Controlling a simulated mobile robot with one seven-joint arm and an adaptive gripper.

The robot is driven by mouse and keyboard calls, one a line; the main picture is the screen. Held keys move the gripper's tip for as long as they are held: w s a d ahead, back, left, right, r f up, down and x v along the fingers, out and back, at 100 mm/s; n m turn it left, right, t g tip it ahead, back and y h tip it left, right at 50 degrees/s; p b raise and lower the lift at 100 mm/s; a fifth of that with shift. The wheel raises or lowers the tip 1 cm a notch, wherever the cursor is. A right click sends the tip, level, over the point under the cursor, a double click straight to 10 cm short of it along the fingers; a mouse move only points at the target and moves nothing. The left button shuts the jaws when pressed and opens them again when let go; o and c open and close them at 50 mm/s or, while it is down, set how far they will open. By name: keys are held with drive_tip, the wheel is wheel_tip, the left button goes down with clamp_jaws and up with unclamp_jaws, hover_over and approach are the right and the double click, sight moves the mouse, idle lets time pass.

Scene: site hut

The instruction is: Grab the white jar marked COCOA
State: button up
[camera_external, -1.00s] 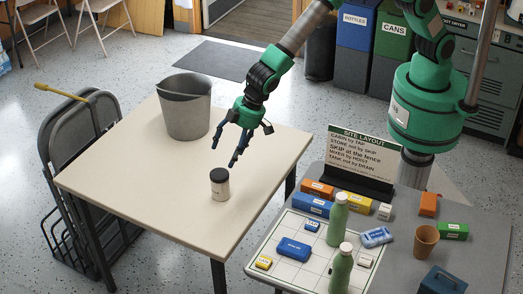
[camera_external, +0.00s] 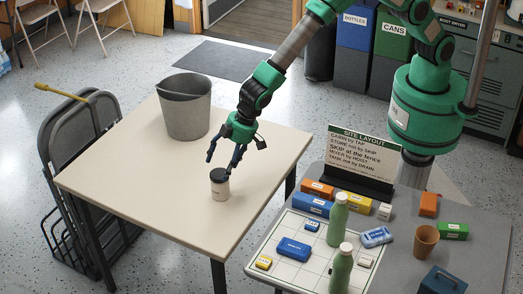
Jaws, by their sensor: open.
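My gripper (camera_external: 221,164) is open and points down just above the jar's lid. Its dark fingers are spread, one to the left of the lid and one near or behind its right side. I cannot tell whether a finger touches the jar.
A grey bucket (camera_external: 185,108) stands at the back of the cream table (camera_external: 150,190). The grey table at right holds a site layout sign (camera_external: 357,160), green bottles (camera_external: 338,219), a brown cup (camera_external: 425,242) and several coloured blocks. The table's left front is clear.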

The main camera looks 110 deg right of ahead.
sight(218, 174)
drive_tip(key=shift+b+x, duration=0.55)
drive_tip(key=shift+x, duration=1.9)
drive_tip(key=shift+c, duration=0.2)
clamp_jaws()
drive_tip(key=shift+r, duration=0.2)
drive_tip(key=shift+r, duration=0.6)
wheel_tip(218, 174, up, 2)
drive_tip(key=shift+r+p, duration=0.2)
drive_tip(key=shift+p, duration=0.35)
drive_tip(key=s+d+r, duration=0.1)
drive_tip(key=s+d, duration=0.1)
drive_tip(key=s, duration=1.3)
drive_tip(key=shift+s+d, duration=0.3)
drive_tip(key=shift+s, duration=0.1)
